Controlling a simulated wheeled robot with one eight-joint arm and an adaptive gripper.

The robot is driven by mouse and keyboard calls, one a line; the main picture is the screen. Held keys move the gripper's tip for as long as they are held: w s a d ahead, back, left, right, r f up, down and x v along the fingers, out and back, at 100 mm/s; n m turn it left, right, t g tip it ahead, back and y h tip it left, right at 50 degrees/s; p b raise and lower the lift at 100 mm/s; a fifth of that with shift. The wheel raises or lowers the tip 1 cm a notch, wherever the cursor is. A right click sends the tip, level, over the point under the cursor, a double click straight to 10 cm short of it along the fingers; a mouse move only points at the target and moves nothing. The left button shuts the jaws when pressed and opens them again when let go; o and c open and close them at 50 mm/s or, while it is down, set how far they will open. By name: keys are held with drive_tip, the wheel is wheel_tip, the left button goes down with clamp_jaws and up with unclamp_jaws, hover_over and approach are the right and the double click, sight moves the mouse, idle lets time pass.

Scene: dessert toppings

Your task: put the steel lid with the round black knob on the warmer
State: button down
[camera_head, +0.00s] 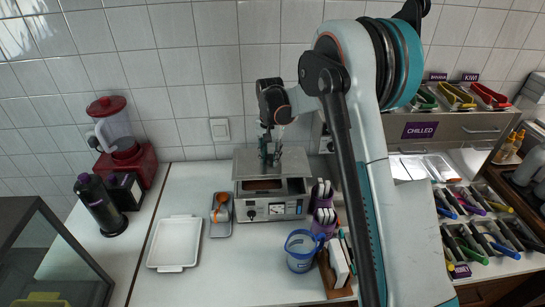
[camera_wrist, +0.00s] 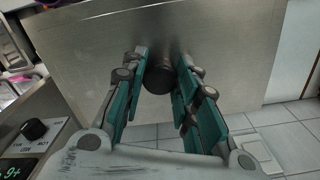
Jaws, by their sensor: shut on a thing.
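The steel lid (camera_head: 243,166) is a flat rectangular plate over the rear part of the warmer (camera_head: 306,206) in the head view. In the wrist view the lid (camera_wrist: 225,60) fills much of the picture, with its round black knob (camera_wrist: 158,80) between my fingers. My gripper (camera_head: 269,158) points down and is shut on this knob; it also shows in the wrist view (camera_wrist: 160,72). The warmer's dark opening shows in front of the lid's near edge. I cannot tell whether the lid touches the warmer.
A grey tray with an orange-handled tool (camera_head: 221,213) stands left of the warmer, and a white tray (camera_head: 152,262) lies farther left. Purple-marked containers (camera_head: 323,207) stand close on the right. A blue measuring jug (camera_head: 300,262) is in front. Tiled wall stands behind.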

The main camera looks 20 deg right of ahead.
sight(270, 165)
drive_tip(key=shift+f+b, duration=1.05)
drive_tip(key=shift+f, duration=1.25)
drive_tip(key=shift+f+b, duration=1.4)
drive_tip(key=shift+f, duration=0.4)
drive_tip(key=shift+f+b, duration=0.25)
drive_tip(key=shift+b, duration=0.05)
drive_tip(key=c, duration=1.2)
unclamp_jaws()
drive_tip(key=shift+r, duration=0.2)
drive_tip(key=shift+r+p, duration=1.55)
drive_tip(key=shift+r, duration=1.8)
